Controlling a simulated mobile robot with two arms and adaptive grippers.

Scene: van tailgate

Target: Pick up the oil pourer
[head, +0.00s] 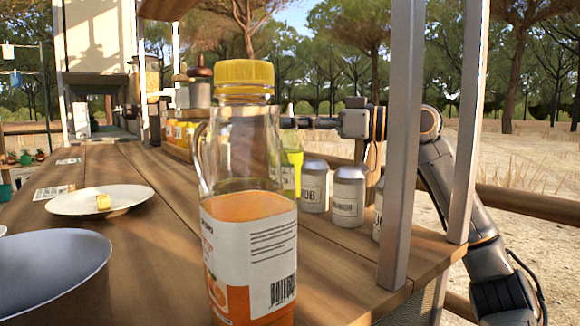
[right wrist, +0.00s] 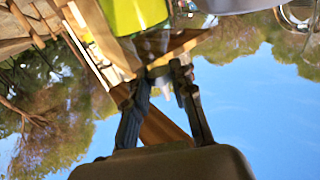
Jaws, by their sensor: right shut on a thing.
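The oil pourer (head: 292,158), a small vessel with yellow-green colour, stands or hangs behind the large juice bottle, partly hidden by it. My right gripper (head: 288,122) reaches in from the right, partly behind the juice bottle, and is at the pourer's upper part. In the right wrist view the two fingers (right wrist: 160,78) are closed in around a narrow, pale part, with the bright yellow-green body of the pourer (right wrist: 136,14) beyond them. I cannot tell whether its base touches the counter. My left gripper is not in view.
The juice bottle (head: 248,225) with its yellow cap stands close in front. Several labelled jars (head: 349,196) stand right of the pourer. Metal posts (head: 402,140) stand at right.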

